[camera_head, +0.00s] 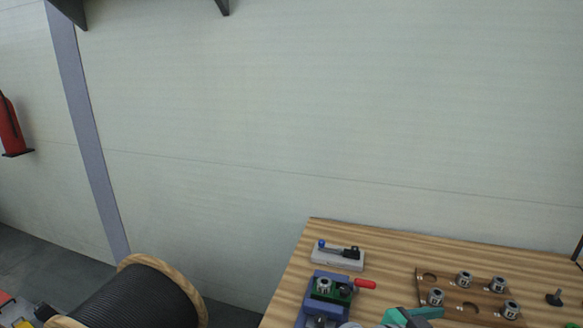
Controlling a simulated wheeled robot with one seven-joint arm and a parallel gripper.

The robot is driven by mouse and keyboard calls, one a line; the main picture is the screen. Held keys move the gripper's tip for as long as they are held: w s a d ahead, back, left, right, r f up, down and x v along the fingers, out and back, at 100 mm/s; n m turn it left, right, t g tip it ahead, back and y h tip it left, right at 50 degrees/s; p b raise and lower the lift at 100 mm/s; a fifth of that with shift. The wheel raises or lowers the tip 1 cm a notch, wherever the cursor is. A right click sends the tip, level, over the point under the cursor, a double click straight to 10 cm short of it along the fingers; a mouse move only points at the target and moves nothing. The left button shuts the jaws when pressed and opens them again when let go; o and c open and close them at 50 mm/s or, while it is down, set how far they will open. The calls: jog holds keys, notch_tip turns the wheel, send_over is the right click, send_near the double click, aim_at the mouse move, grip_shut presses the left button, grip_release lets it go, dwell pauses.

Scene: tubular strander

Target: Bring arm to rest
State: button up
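My gripper cannot be made out in the head view. A teal piece (410,315) and greyish rounded shapes beside it are cut off by the bottom edge, and I cannot tell whether they are part of my arm or things on the bench. The wooden bench (312,250) fills the lower right.
On the bench are a grey block with a blue knob (338,257), a blue fixture (312,302) with a red handle (365,284), and a brown holder (455,291) with several metal parts. A cable spool (140,299) stands lower left. A red extinguisher (9,128) hangs at left.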

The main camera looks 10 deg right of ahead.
jog(key=a+f+n+t+y, duration=0.4)
jog(key=a+f+n+t, duration=0.4)
jog(key=a, duration=0.4)
jog(key=a+f+n+t+y, duration=0.4)
jog(key=a+f+n+t, duration=0.2)
jog(key=a+f+n, duration=0.4)
jog(key=s+a+f+m+y, duration=0.1)
jog(key=s+a+y, duration=0.5)
jog(key=s+a, duration=1.5)
jog(key=shift+s+a+f+m+y, duration=0.3)
jog(key=shift+s+f+y, duration=0.1)
jog(key=shift+s+f, duration=0.35)
